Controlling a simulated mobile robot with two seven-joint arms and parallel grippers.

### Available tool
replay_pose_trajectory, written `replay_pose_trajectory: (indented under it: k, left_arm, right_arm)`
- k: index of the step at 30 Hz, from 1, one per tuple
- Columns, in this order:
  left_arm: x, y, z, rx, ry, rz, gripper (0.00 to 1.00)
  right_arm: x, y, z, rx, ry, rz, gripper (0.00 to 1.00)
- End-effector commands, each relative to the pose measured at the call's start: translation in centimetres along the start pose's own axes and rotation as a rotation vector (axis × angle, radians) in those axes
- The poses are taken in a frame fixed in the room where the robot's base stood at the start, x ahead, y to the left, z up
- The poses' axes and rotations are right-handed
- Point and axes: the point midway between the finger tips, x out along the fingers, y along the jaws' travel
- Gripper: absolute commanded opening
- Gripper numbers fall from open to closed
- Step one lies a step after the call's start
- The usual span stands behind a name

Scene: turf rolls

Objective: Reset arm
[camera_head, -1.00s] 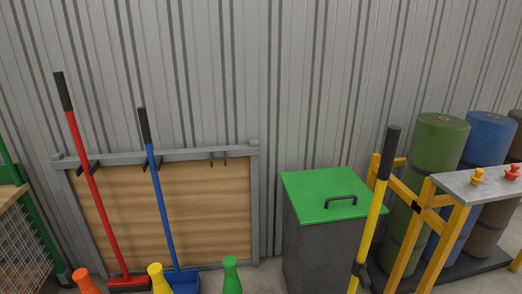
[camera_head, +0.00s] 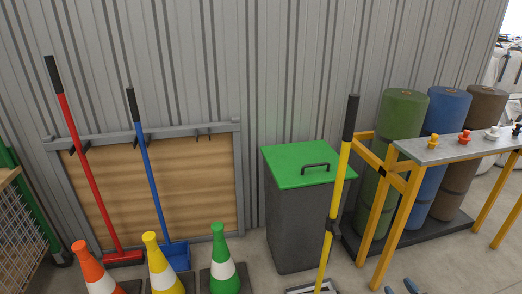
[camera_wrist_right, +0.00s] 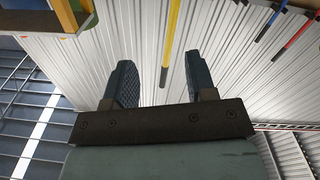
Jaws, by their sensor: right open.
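My right gripper (camera_head: 400,288) shows only as two blue-grey fingertips at the bottom edge of the head view, right of the yellow-handled tool (camera_head: 335,190). In the right wrist view my gripper (camera_wrist_right: 157,75) has its two fingers wide apart with nothing held between them. The yellow pole (camera_wrist_right: 172,40) shows beyond the fingers, apart from them. My left gripper is in neither view.
A green-lidded bin (camera_head: 300,170) stands at the wall. Turf rolls in green (camera_head: 396,130), blue (camera_head: 445,112) and brown (camera_head: 484,105) stand behind a yellow-legged table (camera_head: 420,152). A red broom (camera_head: 85,170), a blue broom (camera_head: 150,180) and orange (camera_head: 95,268), yellow (camera_head: 160,265) and green (camera_head: 221,260) cones are left.

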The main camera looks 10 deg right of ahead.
Motion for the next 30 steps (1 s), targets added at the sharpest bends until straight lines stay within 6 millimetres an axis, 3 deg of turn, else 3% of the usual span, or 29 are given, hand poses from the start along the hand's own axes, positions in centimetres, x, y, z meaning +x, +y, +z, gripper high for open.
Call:
replay_pose_trajectory:
  k: [5, 6, 11, 18, 24, 29, 30]
  left_arm:
    - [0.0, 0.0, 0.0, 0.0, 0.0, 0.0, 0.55]
    - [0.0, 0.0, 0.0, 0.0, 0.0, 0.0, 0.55]
    - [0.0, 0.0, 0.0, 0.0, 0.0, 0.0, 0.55]
    - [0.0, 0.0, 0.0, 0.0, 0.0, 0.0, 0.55]
    - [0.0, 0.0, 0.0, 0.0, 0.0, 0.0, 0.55]
    - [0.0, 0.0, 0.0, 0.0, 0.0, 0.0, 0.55]
    - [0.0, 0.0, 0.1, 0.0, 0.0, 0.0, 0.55]
  right_arm:
    - [0.7, 3.7, -1.1, -0.116, 0.008, -0.047, 0.51]
    - [0.2, 1.2, -1.7, -0.091, 0.005, -0.09, 0.51]
    - [-1.2, -4.8, -4.4, -0.061, -0.008, -0.23, 0.51]
    - [-5.0, -13.5, -9.4, -0.018, -0.048, -0.425, 0.51]
    - [-9.1, -19.1, -14.4, 0.015, -0.087, -0.539, 0.51]
    - [-12.5, -22.0, -18.7, 0.048, -0.118, -0.589, 0.51]
    - [-11.9, -22.2, -18.6, 0.079, -0.113, -0.566, 0.51]
